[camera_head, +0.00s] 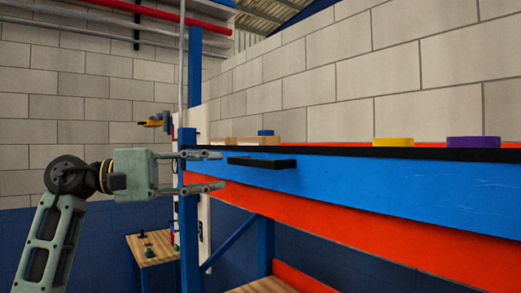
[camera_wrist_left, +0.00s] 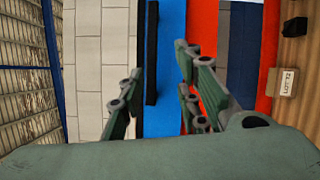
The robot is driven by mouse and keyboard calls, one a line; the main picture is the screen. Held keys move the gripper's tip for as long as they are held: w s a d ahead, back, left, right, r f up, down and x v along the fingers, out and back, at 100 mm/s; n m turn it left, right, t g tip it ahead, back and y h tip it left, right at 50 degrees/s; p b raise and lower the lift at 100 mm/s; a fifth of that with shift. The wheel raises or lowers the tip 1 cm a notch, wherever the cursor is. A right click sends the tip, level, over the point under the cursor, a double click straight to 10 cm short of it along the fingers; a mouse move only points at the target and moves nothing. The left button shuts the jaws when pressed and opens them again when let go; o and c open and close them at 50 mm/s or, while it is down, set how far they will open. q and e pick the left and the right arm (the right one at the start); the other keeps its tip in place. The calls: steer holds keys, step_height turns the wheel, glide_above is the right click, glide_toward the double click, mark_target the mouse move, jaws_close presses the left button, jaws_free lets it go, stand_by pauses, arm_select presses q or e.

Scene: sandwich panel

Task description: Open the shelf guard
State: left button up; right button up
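The shelf guard (camera_head: 350,190) is a long blue panel along the front of the shelf, with a black top edge. It looks upright. A black bar handle (camera_head: 262,162) sticks out near its left end. My left gripper (camera_head: 222,170) is open and empty at the left end of the guard, its fingertips just left of the handle in the head view. In the left wrist view the gripper (camera_wrist_left: 158,65) has its fingers spread, with the handle (camera_wrist_left: 152,50) and the blue guard (camera_wrist_left: 172,70) beyond the gap. I cannot tell whether anything touches. My right gripper is not in view.
An orange beam (camera_head: 400,235) runs below the guard. A blue post (camera_head: 189,225) is beside my gripper. A wooden table (camera_head: 152,247) stands behind at lower left.

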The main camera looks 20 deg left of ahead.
mark_target(246, 163)
arm_select(q)
steer(key=shift+m, duration=0.7)
steer(key=d+p, duration=0.1)
steer(key=w+d+r+p, duration=0.1)
steer(key=d, duration=0.1)
steer(key=w+d+p, duration=0.1)
steer(key=d, duration=0.1)
steer(key=shift+d+r, duration=0.1)
steer(key=shift+r, duration=0.3)
steer(key=shift+w+d, duration=0.1)
steer(key=shift+d, duration=0.25)
steer(key=shift+w+d+y, duration=0.1)
steer(key=shift+d+y, duration=0.05)
steer(key=shift+y, duration=0.15)
steer(key=shift+f, duration=0.1)
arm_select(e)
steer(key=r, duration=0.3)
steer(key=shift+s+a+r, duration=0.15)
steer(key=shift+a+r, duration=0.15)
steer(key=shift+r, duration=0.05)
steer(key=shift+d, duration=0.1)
arm_select(q)
jaws_close()
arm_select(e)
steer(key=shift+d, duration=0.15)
